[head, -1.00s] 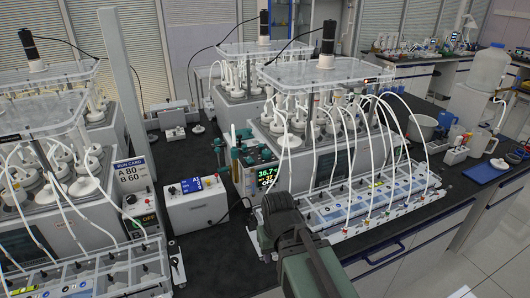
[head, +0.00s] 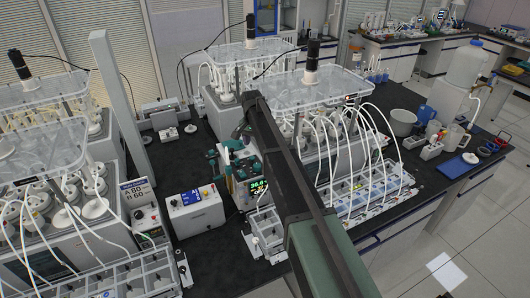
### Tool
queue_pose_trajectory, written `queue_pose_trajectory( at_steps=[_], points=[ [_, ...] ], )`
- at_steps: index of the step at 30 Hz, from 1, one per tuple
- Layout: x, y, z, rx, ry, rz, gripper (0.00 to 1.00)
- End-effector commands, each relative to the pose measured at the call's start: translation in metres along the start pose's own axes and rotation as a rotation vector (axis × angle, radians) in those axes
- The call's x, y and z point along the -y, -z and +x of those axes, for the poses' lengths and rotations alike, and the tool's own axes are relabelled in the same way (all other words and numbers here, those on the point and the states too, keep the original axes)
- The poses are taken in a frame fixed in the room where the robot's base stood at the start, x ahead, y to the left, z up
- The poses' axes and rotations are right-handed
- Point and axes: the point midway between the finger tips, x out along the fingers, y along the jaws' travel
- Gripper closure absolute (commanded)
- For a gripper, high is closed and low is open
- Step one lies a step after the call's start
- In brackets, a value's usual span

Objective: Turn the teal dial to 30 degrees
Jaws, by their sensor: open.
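Several small teal parts (head: 233,146) show on and beside the front of the middle reactor unit, left of its lit display (head: 259,186). They are too small to tell which is the dial or to read its angle. My arm crosses in front of this unit. Its dark end, my gripper (head: 240,132), hangs close above the teal parts in the head view. Its fingers are small and hard to make out; they are open and I see nothing held. I cannot tell whether they touch anything. My arm hides part of the reactor's front.
A white control box (head: 195,210) and a card reading A 80, B 60 (head: 135,192) stand to the left. A tall grey post (head: 120,105) rises behind the card. Tubes run to a long tray (head: 372,205) at right.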

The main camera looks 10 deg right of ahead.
Motion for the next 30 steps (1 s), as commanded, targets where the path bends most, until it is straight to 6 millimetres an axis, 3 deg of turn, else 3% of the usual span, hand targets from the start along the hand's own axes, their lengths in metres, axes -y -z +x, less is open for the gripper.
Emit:
queue_pose_trajectory(
  at_steps=[8, 18, 21, 30],
  points=[
    [-0.003, -0.004, 0.017, 0.000, 0.000, 0.022, 0.38],
    [-0.002, -0.004, 0.095, 0.000, 0.001, 0.020, 0.38],
    [-0.003, -0.004, 0.109, 0.000, 0.001, 0.020, 0.38],
    [-0.003, -0.004, 0.110, 0.000, 0.001, 0.019, 0.38]
  ],
)
